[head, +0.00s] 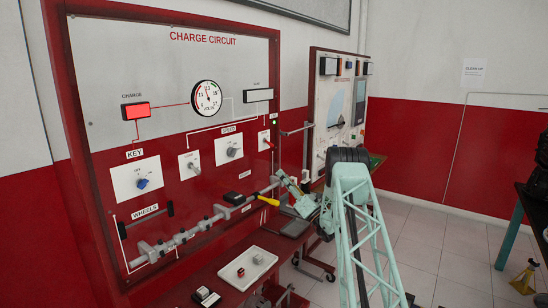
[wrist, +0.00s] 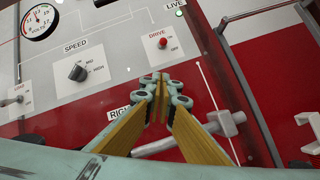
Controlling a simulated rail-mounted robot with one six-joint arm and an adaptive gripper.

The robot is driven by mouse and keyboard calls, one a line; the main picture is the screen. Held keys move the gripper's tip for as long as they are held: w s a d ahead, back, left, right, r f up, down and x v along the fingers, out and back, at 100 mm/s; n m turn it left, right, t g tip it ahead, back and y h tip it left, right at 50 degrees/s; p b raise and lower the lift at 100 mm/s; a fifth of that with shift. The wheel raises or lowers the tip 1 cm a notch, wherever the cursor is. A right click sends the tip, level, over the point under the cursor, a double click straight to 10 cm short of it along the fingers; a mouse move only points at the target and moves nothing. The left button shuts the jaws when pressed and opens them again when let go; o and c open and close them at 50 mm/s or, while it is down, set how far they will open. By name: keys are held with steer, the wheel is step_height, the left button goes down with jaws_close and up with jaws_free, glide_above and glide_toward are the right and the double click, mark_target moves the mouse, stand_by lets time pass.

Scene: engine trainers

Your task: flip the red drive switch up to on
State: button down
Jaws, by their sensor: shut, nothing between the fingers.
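The red drive switch (wrist: 164,43) sits on a white plate labelled DRIVE in the wrist view. It also shows in the head view as a small red-tipped lever (head: 270,145) at the right side of the charge circuit board (head: 120,60). In the head view the lever appears tilted down to the right. My gripper (wrist: 160,80) is shut and empty. Its fingertips are below the drive plate in the wrist picture, apart from the switch as far as I can tell. In the head view my gripper (head: 280,175) is in front of the board's lower right part.
A speed knob (wrist: 77,73) is left of the drive plate. A grey horizontal shaft (head: 195,228) runs along the board's lower part, close to my gripper. A yellow-handled tool (head: 268,202) is below. A white tray (head: 247,268) stands on the red bench. A second board (head: 335,100) stands to the right.

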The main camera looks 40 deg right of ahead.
mark_target(269, 144)
steer(key=shift+w+r, duration=0.1)
steer(key=shift+w, duration=0.05)
steer(key=w+r+b, duration=0.2)
steer(key=w+r, duration=0.5)
steer(key=r, duration=0.1)
steer(key=shift+w+d+r, duration=0.2)
steer(key=shift+d+r, duration=0.05)
steer(key=shift+d, duration=0.2)
stand_by(0.3)
steer(key=shift+r, duration=0.1)
stand_by(0.4)
steer(key=shift+s+r+p, duration=0.1)
steer(key=shift+s+p, duration=0.05)
steer(key=shift+p, duration=0.2)
